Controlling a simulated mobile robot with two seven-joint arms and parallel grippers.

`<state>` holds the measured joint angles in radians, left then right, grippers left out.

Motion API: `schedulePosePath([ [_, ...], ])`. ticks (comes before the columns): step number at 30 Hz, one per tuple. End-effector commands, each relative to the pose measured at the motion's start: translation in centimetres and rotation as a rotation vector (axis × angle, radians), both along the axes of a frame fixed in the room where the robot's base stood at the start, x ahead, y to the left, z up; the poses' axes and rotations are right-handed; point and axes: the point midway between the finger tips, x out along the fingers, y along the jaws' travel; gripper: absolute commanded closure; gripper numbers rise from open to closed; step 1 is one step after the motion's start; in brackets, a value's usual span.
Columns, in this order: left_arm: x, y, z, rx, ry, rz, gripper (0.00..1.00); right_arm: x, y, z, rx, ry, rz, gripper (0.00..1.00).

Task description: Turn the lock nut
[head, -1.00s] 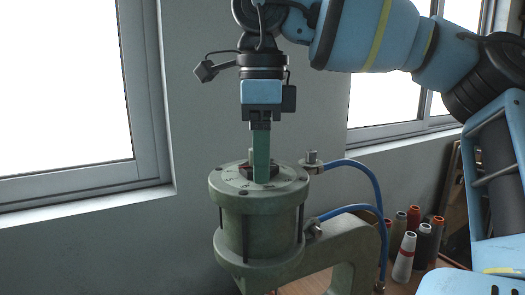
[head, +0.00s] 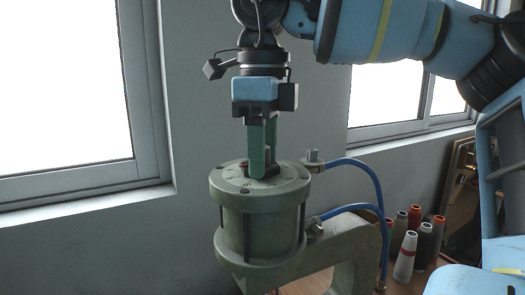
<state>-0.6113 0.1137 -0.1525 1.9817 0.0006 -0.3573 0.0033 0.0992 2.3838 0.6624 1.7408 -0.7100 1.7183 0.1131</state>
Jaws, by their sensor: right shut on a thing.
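The dark lock nut (head: 273,171) sits in the middle of the round top plate of a grey-green pneumatic cylinder (head: 260,222). A short stud shows just above it between the fingers. My right gripper (head: 263,165) points straight down over the plate. Its two green fingers are shut on the lock nut, one in front and to the left, the other behind and to the right. The near finger hides much of the nut. My left gripper is not in view.
Blue air hoses (head: 372,172) run from fittings on the cylinder's right side. A green frame arm (head: 345,235) supports the cylinder. Several thread spools (head: 404,258) stand on a wooden table behind. A wall with windows (head: 65,90) closes the back.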

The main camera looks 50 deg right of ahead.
Motion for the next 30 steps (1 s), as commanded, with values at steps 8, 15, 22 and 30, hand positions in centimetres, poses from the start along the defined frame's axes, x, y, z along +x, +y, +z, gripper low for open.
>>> schedulePosePath([
  [8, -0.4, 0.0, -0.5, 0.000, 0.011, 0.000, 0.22, 0.0, 0.1, 0.0, -0.004, -0.002, -0.265, 0.76],
  [15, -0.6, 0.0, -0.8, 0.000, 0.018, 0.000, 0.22, 0.0, 0.2, 0.0, -0.003, -0.002, -0.483, 0.76],
  [22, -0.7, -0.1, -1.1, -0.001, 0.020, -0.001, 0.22, 0.0, 0.3, 0.1, -0.001, -0.003, -0.650, 0.76],
  [30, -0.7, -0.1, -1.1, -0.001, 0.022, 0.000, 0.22, 0.0, 0.4, 0.0, 0.001, -0.001, -0.768, 0.76],
])
